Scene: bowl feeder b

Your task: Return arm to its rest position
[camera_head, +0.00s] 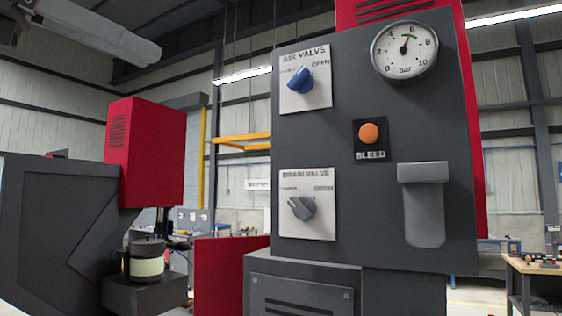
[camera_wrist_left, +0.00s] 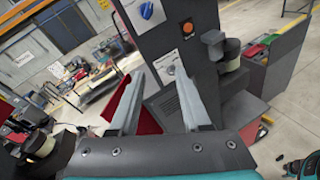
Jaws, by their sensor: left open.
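My left gripper (camera_wrist_left: 158,76) shows in the left wrist view, its two pale fingers apart with nothing between them. A dark grey control panel (camera_head: 352,175) stands beyond it and also shows in the wrist view (camera_wrist_left: 165,38). In the head view, a grey piece of what looks like my left arm crosses the top left corner, clear of the panel. The panel carries a blue air valve knob (camera_head: 300,80), a grey drain valve knob (camera_head: 302,208), an orange bleed button (camera_head: 369,134) and a pressure gauge (camera_head: 404,50). The gauge needle points up near its green mark. My right gripper is not in view.
A red and dark grey machine (camera_head: 146,150) stands at the left, with a dark cylinder with a pale band (camera_head: 147,262) on its ledge. A grey chute-like fitting (camera_head: 424,205) projects from the panel's lower right. A workbench (camera_head: 535,266) stands at the far right.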

